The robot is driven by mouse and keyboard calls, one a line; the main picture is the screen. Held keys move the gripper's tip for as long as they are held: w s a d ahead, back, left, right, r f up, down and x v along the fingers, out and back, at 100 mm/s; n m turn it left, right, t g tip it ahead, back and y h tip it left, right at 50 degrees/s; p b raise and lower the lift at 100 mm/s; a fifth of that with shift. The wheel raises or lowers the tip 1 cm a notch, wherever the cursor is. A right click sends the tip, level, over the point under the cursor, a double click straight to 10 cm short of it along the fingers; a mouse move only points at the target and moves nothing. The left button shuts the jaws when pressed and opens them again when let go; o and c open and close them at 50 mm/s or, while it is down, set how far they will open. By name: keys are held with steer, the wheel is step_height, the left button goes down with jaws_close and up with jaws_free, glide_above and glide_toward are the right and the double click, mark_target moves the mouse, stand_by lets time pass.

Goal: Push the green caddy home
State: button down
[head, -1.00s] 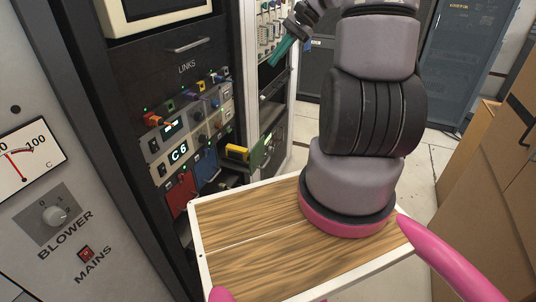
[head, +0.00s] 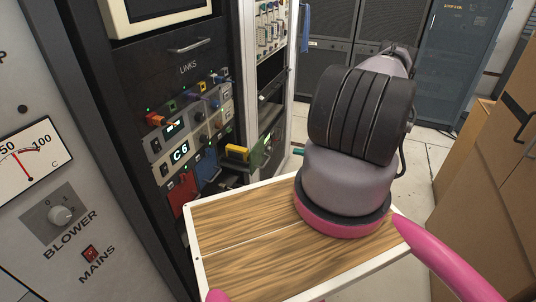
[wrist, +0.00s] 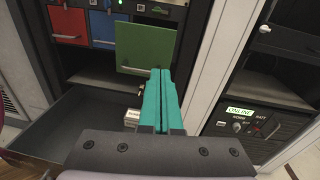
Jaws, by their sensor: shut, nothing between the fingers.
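The green caddy (wrist: 146,47) shows in the wrist view as a flat green front at the top centre. It stands further out than the red caddy (wrist: 68,24) and the blue caddy (wrist: 103,28) to its left. In the head view the green caddy (head: 261,150) juts from the rack, right of a yellow part. My gripper (wrist: 160,72) is shut and empty; its teal fingertips overlap the lower right part of the green front in the wrist view. I cannot tell whether they touch it. In the head view my arm hides most of the gripper.
A white rack post (wrist: 218,50) stands to the right.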

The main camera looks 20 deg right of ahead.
step_height(320, 180, down, 3)
steer(key=s+m+t, duration=0.1)
glide_toward(262, 151)
steer(key=shift+m+h, duration=0.3)
steer(key=x, duration=0.6)
steer(key=shift+w+a+r, duration=0.15)
steer(key=shift+w+a, duration=0.1)
steer(key=shift+a, duration=0.05)
steer(key=x, duration=1.4)
steer(key=shift+w+a+r, duration=0.1)
steer(key=shift+w+a, duration=0.15)
steer(key=shift+w, duration=0.1)
steer(key=shift+w+a+r, duration=0.15)
steer(key=shift+w+a, duration=0.2)
steer(key=shift+w, duration=0.1)
